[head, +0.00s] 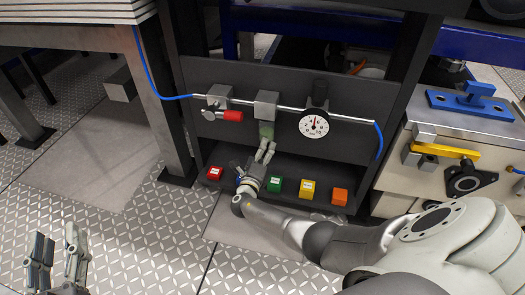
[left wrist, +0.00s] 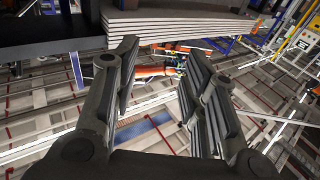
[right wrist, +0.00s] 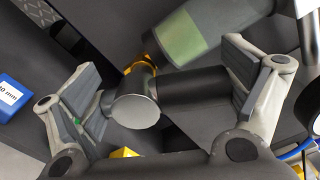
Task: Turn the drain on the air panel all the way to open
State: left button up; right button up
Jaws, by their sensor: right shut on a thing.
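The air panel (head: 340,95) carries a pipe with a grey filter block (head: 266,104), a green bowl (head: 266,131) hanging under it. In the right wrist view the bowl (right wrist: 185,40) ends in the drain (right wrist: 135,108), a round metal end with an orange ring and a dark stub pointing right. My right gripper (head: 265,152) reaches up under the bowl.
A red valve handle (head: 231,115) and a white dial gauge (head: 314,125) sit on the same pipe. Red (head: 215,173), green (head: 275,184), yellow (head: 307,189) and orange (head: 340,196) blocks stand on the shelf below. A blue hose (head: 150,80) runs at left. A bench (head: 470,125) stands right.

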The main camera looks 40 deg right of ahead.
jog(key=n, duration=0.1)
jog(key=n+p, duration=0.1)
jog(key=n, duration=0.1)
jog(key=shift+w+a+f+n, duration=0.1)
jog(key=shift+w+a+n, duration=0.2)
pick_arm(q)
notch_tip(320, 180, down, 9)
jog(key=s+a+g+y, duration=0.1)
jog(key=s+a+g, duration=0.1)
jog(key=g, duration=0.3)
jog(key=shift+y+p, duration=0.4)
pick_arm(e)
jog(key=shift+w+a+f+n, duration=0.1)
jog(key=shift+n, duration=0.7)
pick_arm(q)
jog(key=shift+s+f+g, duration=0.1)
jog(key=shift+g, duration=0.2)
pick_arm(e)
jog(key=o, duration=1.1)
jog(key=v, duration=1.2)
